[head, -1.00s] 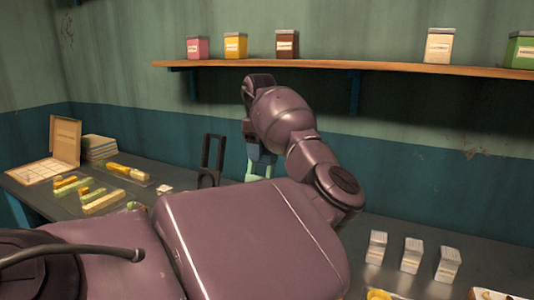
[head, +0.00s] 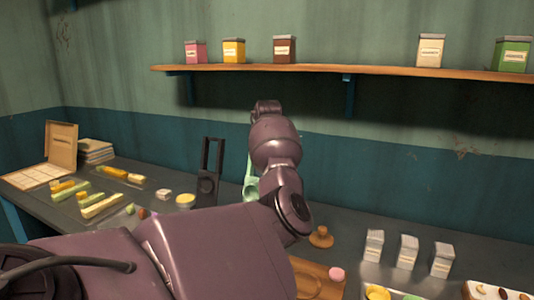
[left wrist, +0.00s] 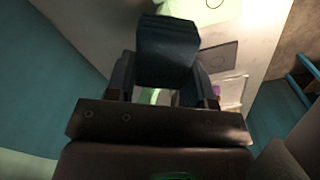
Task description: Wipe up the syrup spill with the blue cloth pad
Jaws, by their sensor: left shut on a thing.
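My left gripper (left wrist: 164,82) shows in the left wrist view, shut on a dark blue block-like piece (left wrist: 167,50), which looks like the blue cloth pad. The pad sticks out beyond the fingers. In the head view my left arm crosses the middle and hides its own gripper and the pad. I cannot make out the syrup spill in either view; my arm covers much of the counter (head: 355,226). My right gripper is not in view.
A pale green item (head: 250,188) and a dark upright frame (head: 209,170) stand behind my arm. A wooden tray (head: 318,278), a brown knobbed piece (head: 321,237) and white boxes (head: 408,252) are to the right. Yellow and green bars (head: 101,206) lie left. A shelf (head: 390,71) runs above.

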